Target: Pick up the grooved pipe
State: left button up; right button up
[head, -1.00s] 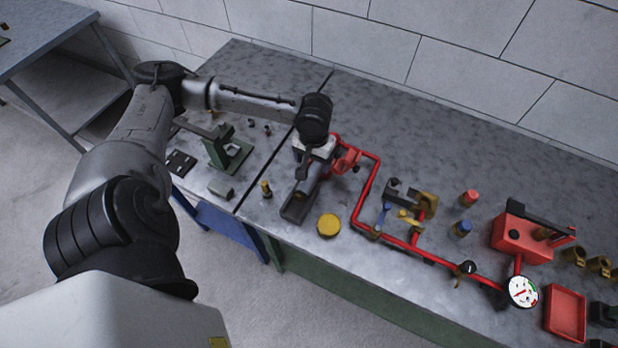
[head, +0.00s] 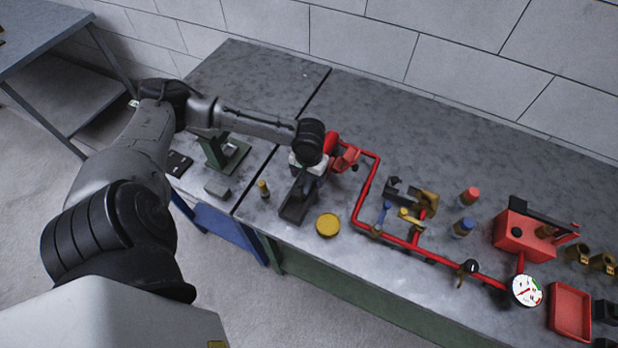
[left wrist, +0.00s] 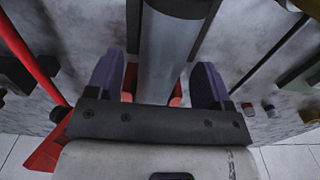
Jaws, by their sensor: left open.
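The grooved pipe (left wrist: 172,55) is a smooth grey cylinder with a dark band across it in the left wrist view. It lies lengthwise along a dark trough-like holder (left wrist: 133,25). My left gripper (left wrist: 157,82) is open, with one purple-padded finger on each side of the pipe. Whether the pads touch it I cannot tell. In the head view my left gripper (head: 308,172) is low over the far end of the dark holder (head: 296,208), and my arm mostly hides the pipe. My right gripper is not in view.
A red pipe run (head: 365,190) with valves and a gauge (head: 526,290) lies just right of the gripper. A yellow disc (head: 328,225) and a small brass piece (head: 263,188) are near the holder. A green stand (head: 222,150) is to the left. The back of the bench is clear.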

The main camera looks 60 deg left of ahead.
pick_arm(q)
grip_shut()
dwell(0.7)
